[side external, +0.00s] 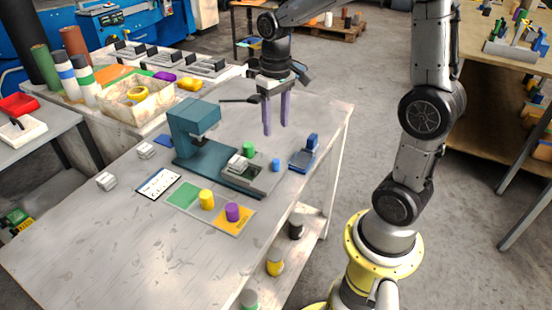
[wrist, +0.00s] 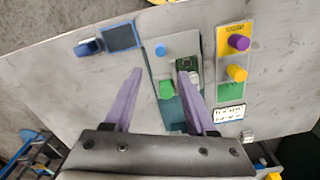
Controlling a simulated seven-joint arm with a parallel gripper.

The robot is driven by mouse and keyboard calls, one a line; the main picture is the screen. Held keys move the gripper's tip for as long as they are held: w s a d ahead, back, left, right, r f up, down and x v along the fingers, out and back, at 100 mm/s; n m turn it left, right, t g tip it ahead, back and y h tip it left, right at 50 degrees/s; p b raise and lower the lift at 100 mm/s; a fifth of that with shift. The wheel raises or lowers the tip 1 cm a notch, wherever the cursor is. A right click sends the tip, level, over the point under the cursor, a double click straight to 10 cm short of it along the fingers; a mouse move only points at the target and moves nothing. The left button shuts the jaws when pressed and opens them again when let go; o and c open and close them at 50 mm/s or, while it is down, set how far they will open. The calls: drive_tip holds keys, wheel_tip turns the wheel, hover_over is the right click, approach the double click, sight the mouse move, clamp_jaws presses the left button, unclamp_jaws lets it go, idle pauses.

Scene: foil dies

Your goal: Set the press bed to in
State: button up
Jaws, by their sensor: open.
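The teal press (side external: 190,130) stands on the grey table, its base running to the right. Its grey press bed (side external: 262,178) sticks out right of the press head, with a light grey block (side external: 238,164) on it. A blue knob (side external: 276,165) is at the bed's outer end; it also shows in the wrist view (wrist: 160,49). A green piece (side external: 249,149) is beside the block and shows between my fingers in the wrist view (wrist: 166,90). My gripper (side external: 276,129), with purple fingers, is open and empty above and behind the bed, apart from it.
A green and yellow mat (side external: 182,196) holds a yellow cylinder (side external: 207,198) and a purple cylinder (side external: 232,211). A white card (side external: 158,184) lies left of it. A blue device (side external: 304,155) stands right of the bed. The front left of the table is clear.

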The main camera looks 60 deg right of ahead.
sight(275, 160)
wheel_tip(275, 160, down, 12)
drive_tip(key=shift+r, duration=0.1)
drive_tip(key=shift+c, duration=0.3)
clamp_jaws()
drive_tip(key=shift+w, duration=0.1)
idle(1.3)
